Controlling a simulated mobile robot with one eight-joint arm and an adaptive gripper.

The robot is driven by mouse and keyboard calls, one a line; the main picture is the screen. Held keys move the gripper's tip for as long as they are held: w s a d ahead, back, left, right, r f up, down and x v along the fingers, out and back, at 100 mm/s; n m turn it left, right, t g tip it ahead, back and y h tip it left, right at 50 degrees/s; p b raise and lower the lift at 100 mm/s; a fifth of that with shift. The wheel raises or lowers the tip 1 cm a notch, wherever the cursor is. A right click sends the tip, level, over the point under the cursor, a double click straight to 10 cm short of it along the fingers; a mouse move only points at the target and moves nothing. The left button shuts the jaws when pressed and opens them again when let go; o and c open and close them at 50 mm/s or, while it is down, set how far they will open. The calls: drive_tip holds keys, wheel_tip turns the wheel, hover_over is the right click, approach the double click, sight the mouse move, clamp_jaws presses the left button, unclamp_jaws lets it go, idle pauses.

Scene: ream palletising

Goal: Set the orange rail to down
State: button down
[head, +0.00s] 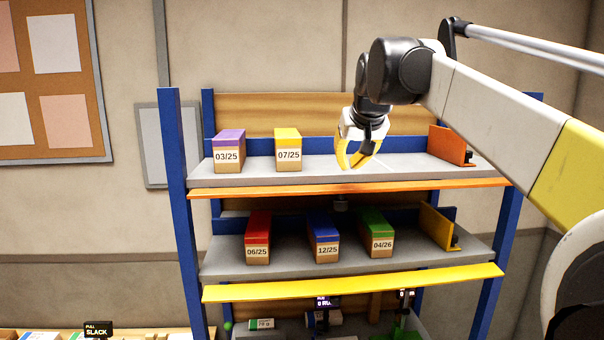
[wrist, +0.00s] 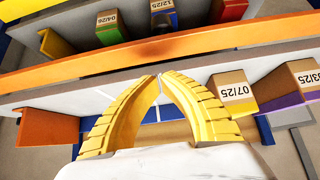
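The orange rail (head: 340,188) is a long flat strip along the front edge of the upper shelf, lying below the level of the shelf top. It crosses the wrist view (wrist: 210,48) as a slanted band beyond the fingertips. My gripper (head: 349,166) is over the upper shelf, right of the 07/25 box. Its yellow fingers curve together and their tips (wrist: 158,77) nearly meet with nothing between them. In the wrist view the tips appear just short of the rail; whether they touch anything is unclear.
Boxes 03/25 (head: 229,151) and 07/25 (head: 288,150) stand on the upper shelf, with an orange divider (head: 448,145) at its right. Several boxes and a yellow divider (head: 437,227) stand on the shelf below, fronted by a yellow rail (head: 350,284). The upper shelf's middle is clear.

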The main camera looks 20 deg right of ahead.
sight(348, 188)
wheel_tip(348, 188, down, 3)
drive_tip(key=shift+r, duration=0.2)
drive_tip(key=shift+s+a+f+p, duration=0.1)
drive_tip(key=shift+s+f+p, duration=0.2)
drive_tip(key=shift+f, duration=0.25)
drive_tip(key=shift+w+f, duration=0.15)
drive_tip(key=shift+s+f+t+b, duration=0.2)
drive_tip(key=shift+f+t+b, duration=0.3)
drive_tip(key=shift+f+b, duration=0.55)
drive_tip(key=shift+r, duration=0.3)
